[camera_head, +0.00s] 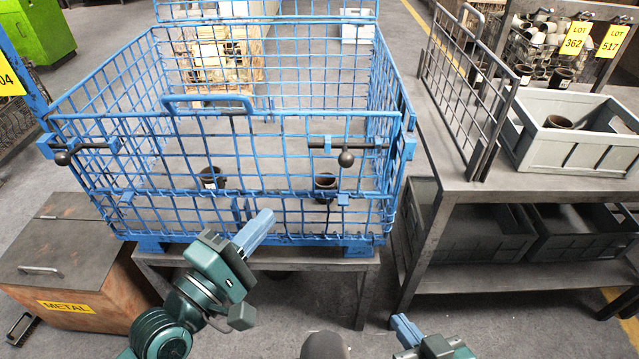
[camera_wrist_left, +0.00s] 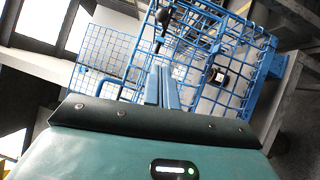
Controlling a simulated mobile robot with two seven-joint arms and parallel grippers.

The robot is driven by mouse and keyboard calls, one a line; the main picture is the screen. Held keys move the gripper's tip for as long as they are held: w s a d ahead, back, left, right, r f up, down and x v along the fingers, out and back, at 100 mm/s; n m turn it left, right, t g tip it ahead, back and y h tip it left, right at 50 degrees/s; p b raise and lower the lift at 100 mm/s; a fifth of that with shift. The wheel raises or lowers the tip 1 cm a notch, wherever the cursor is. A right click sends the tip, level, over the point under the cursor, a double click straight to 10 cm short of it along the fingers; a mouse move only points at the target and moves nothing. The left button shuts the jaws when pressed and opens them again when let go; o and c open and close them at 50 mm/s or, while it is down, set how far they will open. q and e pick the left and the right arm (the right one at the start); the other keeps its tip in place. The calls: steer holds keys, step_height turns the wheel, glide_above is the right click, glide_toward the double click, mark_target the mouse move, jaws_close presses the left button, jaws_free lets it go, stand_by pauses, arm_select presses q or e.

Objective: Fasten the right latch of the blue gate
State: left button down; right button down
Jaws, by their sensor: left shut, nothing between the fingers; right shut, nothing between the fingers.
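The blue gate (camera_head: 255,128) is the upright upper front panel of a blue wire cage, with a loop handle on top. Its right latch (camera_head: 346,158) is a dark sliding rod with a ball knob hanging below it. The rod's right end appears just short of the blue bracket (camera_head: 409,147) on the right corner post. The left latch (camera_head: 62,157) has its rod reaching the left post. My left gripper (camera_head: 262,224) is shut and empty, in front of the cage and below-left of the right latch. Its fingers also show in the left wrist view (camera_wrist_left: 163,87). My right gripper (camera_head: 402,328) is shut and empty, low at the bottom edge.
The cage stands on a low metal stand (camera_head: 330,270) and holds two dark cups (camera_head: 325,184). A metal workbench (camera_head: 455,180) on the right carries an upright wire panel (camera_head: 462,85) and a grey crate (camera_head: 570,150). A rusty metal box (camera_head: 75,255) stands left.

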arm_select(q)
steer(key=shift+r, duration=0.1)
stand_by(0.3)
steer(key=s+d+p+x, duration=0.1)
steer(key=d+x, duration=0.1)
steer(key=x, duration=1)
steer(key=shift+d+r, duration=0.35)
steer(key=shift+d, duration=0.05)
steer(key=shift+d, duration=0.1)
